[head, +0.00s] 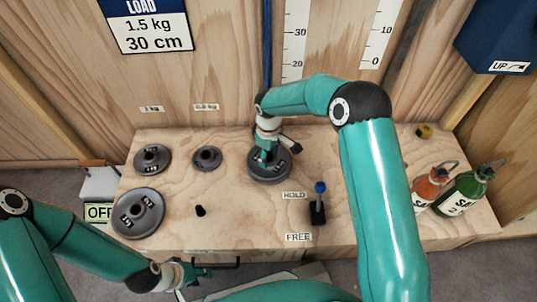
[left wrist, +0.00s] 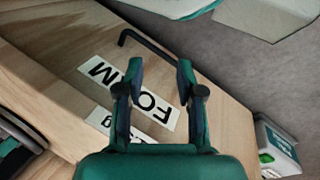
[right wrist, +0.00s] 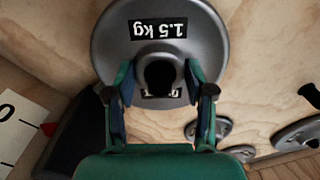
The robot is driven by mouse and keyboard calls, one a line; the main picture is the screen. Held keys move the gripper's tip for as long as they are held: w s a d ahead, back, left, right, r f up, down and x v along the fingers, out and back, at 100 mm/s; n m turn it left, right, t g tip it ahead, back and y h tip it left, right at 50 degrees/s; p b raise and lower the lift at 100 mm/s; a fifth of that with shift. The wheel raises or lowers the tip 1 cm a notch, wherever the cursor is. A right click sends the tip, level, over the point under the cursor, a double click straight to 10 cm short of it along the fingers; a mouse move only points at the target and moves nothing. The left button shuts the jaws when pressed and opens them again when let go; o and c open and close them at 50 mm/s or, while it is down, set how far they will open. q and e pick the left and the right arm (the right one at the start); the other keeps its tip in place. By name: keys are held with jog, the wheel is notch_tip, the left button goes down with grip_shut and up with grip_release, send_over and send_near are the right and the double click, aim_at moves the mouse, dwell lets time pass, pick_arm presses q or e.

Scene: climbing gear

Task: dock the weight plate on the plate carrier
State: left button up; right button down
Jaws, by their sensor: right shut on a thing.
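The weight plate is a grey disc labelled 1.5 kg in the right wrist view (right wrist: 205,50), and it also shows in the head view (head: 268,174) at the back middle of the bench. My right gripper (head: 266,158) points down over it, shut on its central hub. I cannot tell if the plate touches what is below it. The plate carrier is not clearly visible; a dark part (right wrist: 78,135) beside the plate may belong to it. My left gripper (left wrist: 160,72) is open and empty by the bench's front edge, near a dark handle (left wrist: 150,45).
Several other grey plates (head: 138,214) lie on the left of the bench. A blue-knobbed lever (head: 320,188) stands between the HOLD and FREE labels. Orange (head: 430,186) and green bottles (head: 465,192) stand at the right. A sign (head: 149,25) reads 1.5 kg, 30 cm. The bench's front middle is mostly clear.

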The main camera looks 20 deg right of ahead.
jog(key=shift+w+f, duration=0.1)
jog(key=c, duration=0.7)
grip_release()
jog(key=shift+f, duration=0.2)
jog(key=shift+r+p, duration=3.85)
jog(key=shift+r, duration=1.8)
